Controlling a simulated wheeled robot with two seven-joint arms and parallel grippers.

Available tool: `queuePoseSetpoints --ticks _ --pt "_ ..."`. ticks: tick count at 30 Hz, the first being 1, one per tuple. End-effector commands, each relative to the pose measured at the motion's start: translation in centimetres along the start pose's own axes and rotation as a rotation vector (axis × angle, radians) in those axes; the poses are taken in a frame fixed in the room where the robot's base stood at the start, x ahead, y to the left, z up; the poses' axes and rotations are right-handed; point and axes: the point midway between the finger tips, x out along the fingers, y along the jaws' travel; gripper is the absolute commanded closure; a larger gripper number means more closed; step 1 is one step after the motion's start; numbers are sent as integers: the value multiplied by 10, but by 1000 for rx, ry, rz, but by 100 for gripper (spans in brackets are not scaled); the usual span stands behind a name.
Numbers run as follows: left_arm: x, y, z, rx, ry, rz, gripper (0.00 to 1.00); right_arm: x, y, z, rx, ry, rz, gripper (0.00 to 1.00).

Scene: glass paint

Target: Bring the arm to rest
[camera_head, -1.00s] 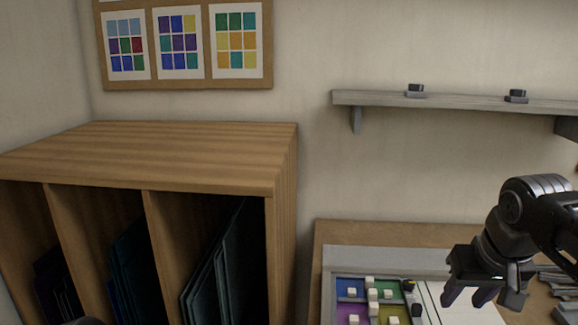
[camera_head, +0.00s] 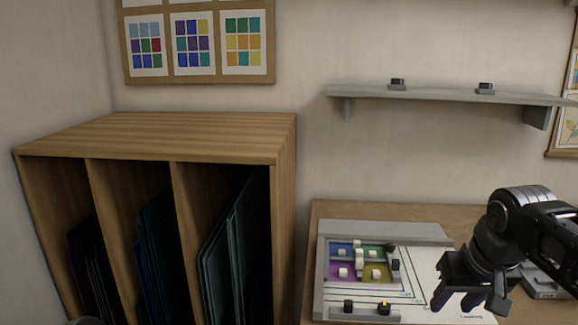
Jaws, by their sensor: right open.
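My right arm comes in from the right edge, and its dark gripper (camera_head: 460,298) points down over the right part of the worktable (camera_head: 408,213). Its fingers are apart with nothing seen between them. It overlaps the white sheet (camera_head: 418,262) in the picture; its height above the sheet is hard to judge. A panel of coloured glass pieces (camera_head: 376,272), blue, green, purple and yellow, lies left of the gripper with several small white blocks on it. My left gripper is not seen; only a dark sliver shows at the bottom left edge.
A wooden rack (camera_head: 155,137) with dark glass sheets in its slots stands at the left. A grey shelf (camera_head: 440,95) with two small dark items hangs on the wall. Small black blocks (camera_head: 348,305) sit at the table front. A grey device (camera_head: 541,284) is right of the gripper.

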Motion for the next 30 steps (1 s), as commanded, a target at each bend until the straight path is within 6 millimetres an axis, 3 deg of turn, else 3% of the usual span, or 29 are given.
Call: queuePoseSetpoints --ticks 8,14,17,20,23,27,30 --pt "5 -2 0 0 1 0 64 63 -23 4 -28 -34 -57 58" --pt "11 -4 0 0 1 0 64 133 -52 18 -47 -71 -125 58" --pt "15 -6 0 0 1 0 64 180 -72 36 -53 -98 -171 58" --pt "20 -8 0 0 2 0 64 241 -98 68 -50 -138 -229 58" --pt "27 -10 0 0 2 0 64 303 -128 117 -31 -184 -290 58" --pt "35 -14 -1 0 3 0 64 374 -162 203 17 -248 -348 58" --pt "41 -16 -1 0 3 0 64 409 -178 271 58 -293 -364 58"
